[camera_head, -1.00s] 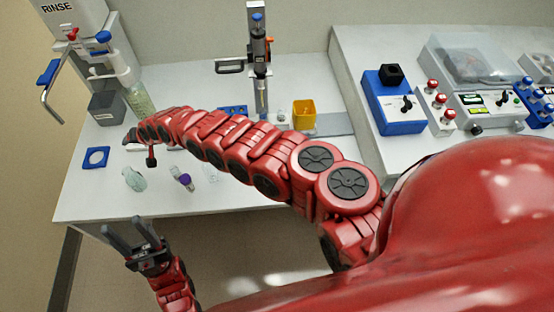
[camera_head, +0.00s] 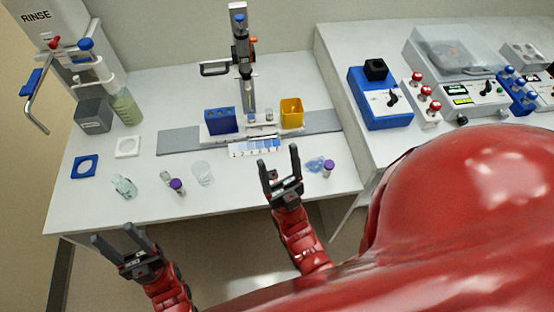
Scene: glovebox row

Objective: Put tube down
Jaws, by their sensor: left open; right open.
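A small clear tube with a purple cap (camera_head: 175,185) lies on the white bench, left of centre near the front edge. Another purple-capped piece (camera_head: 328,166) lies at the right beside a crumpled bluish clear item (camera_head: 314,164). My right gripper (camera_head: 278,156) is open and empty at the bench's front edge, left of that piece and apart from it. My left gripper (camera_head: 113,233) is open and empty in front of the bench, below and left of the first tube.
A clear cup (camera_head: 203,173) and a glassy bottle (camera_head: 125,186) stand near the tube. A blue control box (camera_head: 380,98) is at right. Front bench between cup and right gripper is clear.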

